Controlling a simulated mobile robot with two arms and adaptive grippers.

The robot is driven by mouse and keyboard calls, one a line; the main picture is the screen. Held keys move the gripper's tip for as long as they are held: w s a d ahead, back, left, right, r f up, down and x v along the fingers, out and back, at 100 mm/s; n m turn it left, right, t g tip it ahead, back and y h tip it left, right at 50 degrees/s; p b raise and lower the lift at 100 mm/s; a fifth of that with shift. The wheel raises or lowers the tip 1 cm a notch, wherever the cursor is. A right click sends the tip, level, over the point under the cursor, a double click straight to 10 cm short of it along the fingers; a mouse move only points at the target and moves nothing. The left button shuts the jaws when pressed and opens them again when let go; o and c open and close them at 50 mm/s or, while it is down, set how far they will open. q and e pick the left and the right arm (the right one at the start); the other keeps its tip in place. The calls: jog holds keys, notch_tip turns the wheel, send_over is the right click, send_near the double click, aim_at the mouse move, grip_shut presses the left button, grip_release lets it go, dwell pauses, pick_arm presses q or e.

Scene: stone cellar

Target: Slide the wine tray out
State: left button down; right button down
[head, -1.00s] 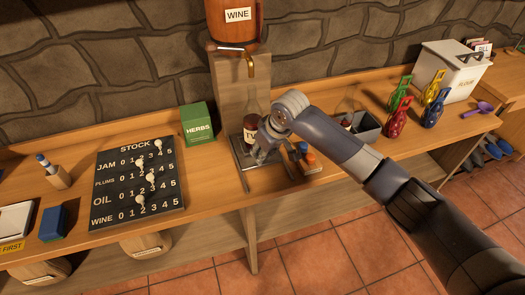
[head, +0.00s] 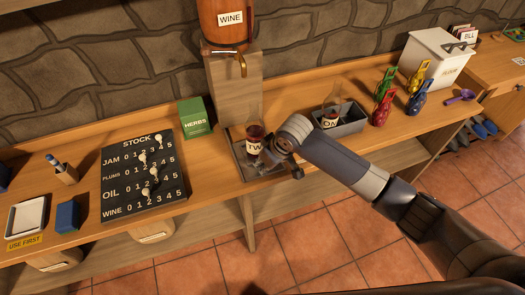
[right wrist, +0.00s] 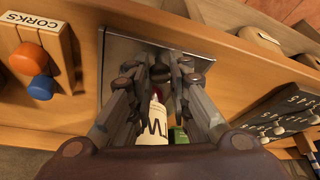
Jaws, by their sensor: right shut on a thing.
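The wine tray (head: 238,148) is a shallow grey metal tray under the wine barrel (head: 228,22) and its brass tap (head: 242,64). A dark red bottle (head: 255,134), its label starting "TW", stands upright on it. The tray also shows in the right wrist view (right wrist: 113,62), with the bottle's white label (right wrist: 153,128) below the fingers. My right gripper (head: 268,166) is at the tray's front, in front of the bottle, shut on the tray. In the right wrist view its fingertips (right wrist: 158,78) close around a dark rounded part; the exact grip is partly hidden. My left gripper is out of view.
A corks block (right wrist: 38,60) sits beside the tray. A grey bin (head: 350,124) with a bottle stands right of it. The herbs box (head: 195,119) and stock board (head: 143,178) are on the left. The floor (head: 330,240) in front is clear.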

jog(key=s+p, duration=0.1)
jog(key=s+d+p, duration=0.1)
jog(key=shift+s, duration=0.35)
jog(key=c, duration=1.5)
grip_release()
jog(key=shift+a, duration=0.1)
jog(key=shift+o, duration=0.2)
jog(key=v, duration=1.2)
